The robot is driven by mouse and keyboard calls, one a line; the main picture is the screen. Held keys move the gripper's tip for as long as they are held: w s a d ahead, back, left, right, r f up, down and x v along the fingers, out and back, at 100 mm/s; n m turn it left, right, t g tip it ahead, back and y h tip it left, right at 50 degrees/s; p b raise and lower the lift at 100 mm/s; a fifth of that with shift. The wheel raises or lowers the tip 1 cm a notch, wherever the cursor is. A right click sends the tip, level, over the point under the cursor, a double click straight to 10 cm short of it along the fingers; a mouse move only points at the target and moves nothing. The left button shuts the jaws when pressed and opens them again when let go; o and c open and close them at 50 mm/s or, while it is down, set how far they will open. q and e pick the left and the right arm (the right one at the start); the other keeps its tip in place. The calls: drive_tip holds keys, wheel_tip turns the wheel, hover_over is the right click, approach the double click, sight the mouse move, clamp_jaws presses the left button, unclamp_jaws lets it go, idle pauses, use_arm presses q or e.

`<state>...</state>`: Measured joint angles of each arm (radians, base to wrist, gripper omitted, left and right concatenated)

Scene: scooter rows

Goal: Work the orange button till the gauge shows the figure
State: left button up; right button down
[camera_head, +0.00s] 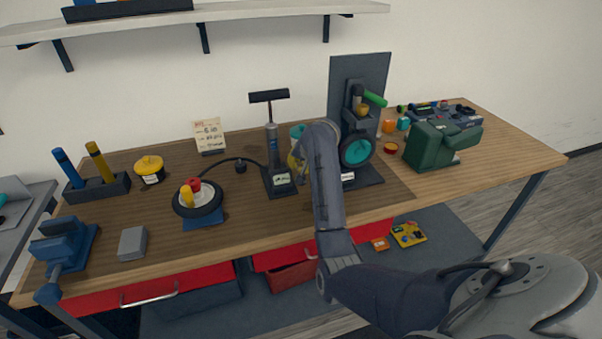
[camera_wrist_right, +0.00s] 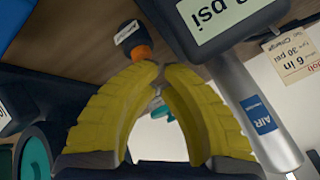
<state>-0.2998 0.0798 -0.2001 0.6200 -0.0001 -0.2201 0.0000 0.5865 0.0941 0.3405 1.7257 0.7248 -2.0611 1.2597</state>
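An orange button (camera_wrist_right: 139,51) with a black labelled cap lies just beyond my fingertips; contact is unclear. I cannot make it out in the head view. My right gripper (camera_head: 295,163) is beside the pump, its yellow fingers (camera_wrist_right: 159,78) closed together at the tips with nothing visible between them. A note card (camera_head: 208,133) stands behind; in the wrist view the card (camera_wrist_right: 291,55) reads "6 in" and "30 psi".
A hose runs from the pump to a tyre (camera_head: 199,199) on a blue stand. A wheel (camera_head: 357,151) on a stand is right of my gripper, with a green machine (camera_head: 435,144) beyond. A blue vise (camera_head: 64,243) and grey block (camera_head: 132,243) sit left.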

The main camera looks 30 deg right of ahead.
drive_tip(key=shift+r, duration=0.9)
drive_tip(key=shift+r, duration=0.15)
drive_tip(key=shift+r, duration=2.35)
